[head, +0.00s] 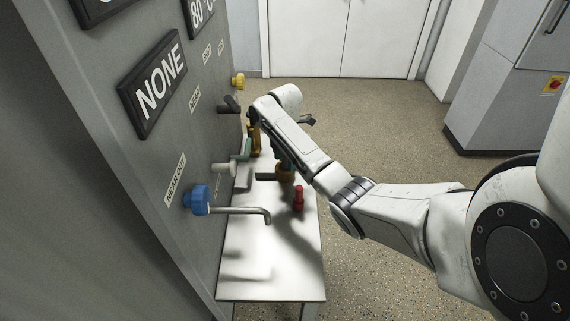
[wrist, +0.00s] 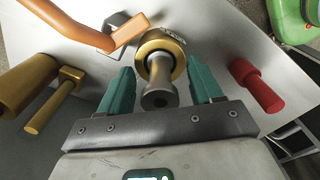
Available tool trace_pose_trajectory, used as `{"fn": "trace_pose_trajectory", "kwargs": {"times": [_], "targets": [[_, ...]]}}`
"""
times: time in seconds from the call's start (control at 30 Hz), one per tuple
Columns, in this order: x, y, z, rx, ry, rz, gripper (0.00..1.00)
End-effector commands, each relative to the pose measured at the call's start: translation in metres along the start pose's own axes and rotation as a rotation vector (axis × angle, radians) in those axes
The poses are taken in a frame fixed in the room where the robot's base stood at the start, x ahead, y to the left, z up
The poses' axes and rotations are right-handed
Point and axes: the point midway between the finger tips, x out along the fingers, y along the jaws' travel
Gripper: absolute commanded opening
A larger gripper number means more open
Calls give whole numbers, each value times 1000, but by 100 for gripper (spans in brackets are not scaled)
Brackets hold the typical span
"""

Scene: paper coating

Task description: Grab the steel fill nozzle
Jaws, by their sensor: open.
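The steel fill nozzle, as I take it, is the grey metal cylinder (wrist: 161,88) with a broad brass collar, seen nearly end-on in the wrist view. My gripper (wrist: 160,68) is open, with one teal finger on each side of the nozzle. There is a visible gap between each finger and the metal. The brass collar lies just beyond the fingertips. In the head view the brass collar (head: 286,174) shows low over the white table, beside my wrist; my arm hides most of the gripper there.
A red handled piece (wrist: 257,85) is close on the right, and brass pieces (wrist: 55,99) are on the left. An orange bar (wrist: 75,24) crosses at upper left. In the head view, a blue knob (head: 198,199) and a steel spout (head: 243,211) project from the grey panel over the white table (head: 265,285).

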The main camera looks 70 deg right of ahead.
Motion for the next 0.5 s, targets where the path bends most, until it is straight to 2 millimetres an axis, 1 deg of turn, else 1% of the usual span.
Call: {"fn": "trace_pose_trajectory", "kwargs": {"times": [0.2,0.27,0.5], "targets": [[1,0,0,0,0,1,65],[1,0,0,0,0,1,60],[1,0,0,0,0,1,37]]}}
